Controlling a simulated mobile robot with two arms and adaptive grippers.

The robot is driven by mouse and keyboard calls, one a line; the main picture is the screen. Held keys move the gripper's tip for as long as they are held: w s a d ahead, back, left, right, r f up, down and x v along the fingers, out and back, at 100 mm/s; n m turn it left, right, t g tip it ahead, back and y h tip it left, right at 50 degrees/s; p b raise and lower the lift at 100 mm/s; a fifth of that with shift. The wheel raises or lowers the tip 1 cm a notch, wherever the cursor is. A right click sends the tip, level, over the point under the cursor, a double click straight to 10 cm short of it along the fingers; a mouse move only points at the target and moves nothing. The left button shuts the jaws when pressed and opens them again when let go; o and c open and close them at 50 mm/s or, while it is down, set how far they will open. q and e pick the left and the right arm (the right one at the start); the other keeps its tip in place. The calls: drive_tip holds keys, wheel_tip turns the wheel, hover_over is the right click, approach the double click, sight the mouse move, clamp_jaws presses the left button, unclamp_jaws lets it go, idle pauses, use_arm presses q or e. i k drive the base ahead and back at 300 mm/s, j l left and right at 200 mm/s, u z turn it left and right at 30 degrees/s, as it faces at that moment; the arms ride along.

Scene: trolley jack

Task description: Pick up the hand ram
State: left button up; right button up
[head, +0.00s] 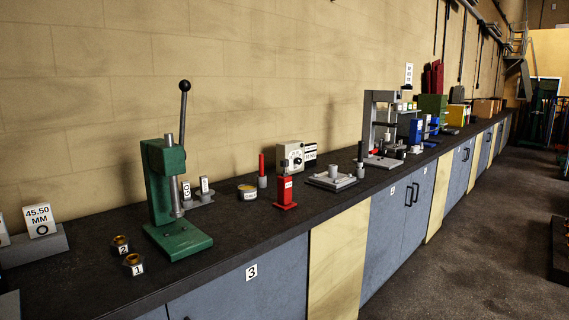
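No thing in view carries a readable label naming it the hand ram, so I cannot tell which it is. A green press (178,243) with a long black-knobbed lever stands upright on the dark bench top. To its right stands a small red upright tool (285,194) on a flat red foot, with a white tag. A grey plate with a short cylinder (332,180) lies further right. Neither of my grippers shows in the head view.
Two brass rings (121,244) lie left of the press, beside a "45.50 MM" sign (41,221). A round tin (247,192), a white dial box (290,157) and a grey frame press (372,128) stand along the bench.

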sight(284, 180)
drive_tip(key=u, duration=0.3)
drive_tip(key=i+l+u, duration=0.3)
drive_tip(key=u, duration=0.15)
drive_tip(key=i+l+u, duration=0.25)
drive_tip(key=l+u, duration=0.15)
drive_tip(key=l, duration=0.15)
